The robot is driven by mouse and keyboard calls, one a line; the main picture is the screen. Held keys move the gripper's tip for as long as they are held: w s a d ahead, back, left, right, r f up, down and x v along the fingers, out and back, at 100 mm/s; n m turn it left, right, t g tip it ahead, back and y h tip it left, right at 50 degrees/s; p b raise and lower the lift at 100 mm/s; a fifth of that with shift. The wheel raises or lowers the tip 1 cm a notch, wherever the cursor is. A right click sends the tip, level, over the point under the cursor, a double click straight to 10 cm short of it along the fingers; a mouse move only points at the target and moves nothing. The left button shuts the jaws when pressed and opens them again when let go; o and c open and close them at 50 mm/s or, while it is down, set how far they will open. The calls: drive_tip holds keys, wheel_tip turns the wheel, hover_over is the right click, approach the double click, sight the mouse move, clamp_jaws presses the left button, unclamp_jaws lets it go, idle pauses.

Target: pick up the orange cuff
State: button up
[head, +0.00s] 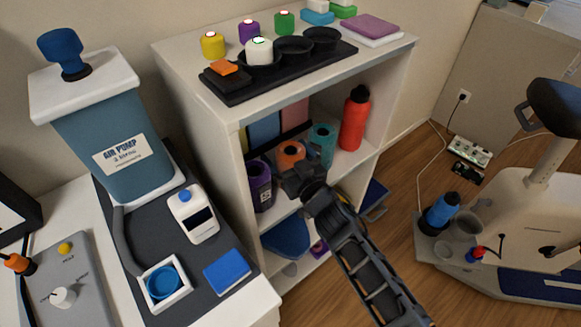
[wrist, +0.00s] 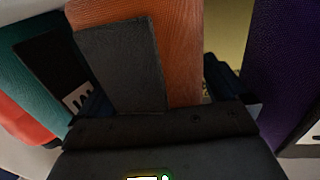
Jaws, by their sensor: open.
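The orange cuff (head: 291,150) stands rolled up in the upper compartment of the white shelf, between a purple cuff (head: 260,186) and a teal cuff (head: 321,138). My gripper (head: 299,178) is open right in front of it and hides its lower part in the head view. In the wrist view the orange cuff (wrist: 185,45) fills the top middle, very close beyond my gripper's dark body. A dark grey rectangle overlaps its left side; I cannot tell whether that is a finger or a patch. Whether my fingers touch the cuff is unclear.
The purple cuff (wrist: 280,60) is close on the right and the teal cuff (wrist: 40,60) on the left. A red bottle (head: 355,119) stands right of them. The shelf top (head: 180,57) above holds a black tray (head: 232,92) and small jars. An air pump (head: 115,125) stands left.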

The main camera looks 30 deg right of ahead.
drive_tip(key=shift+c, duration=0.3)
drive_tip(key=c, duration=1)
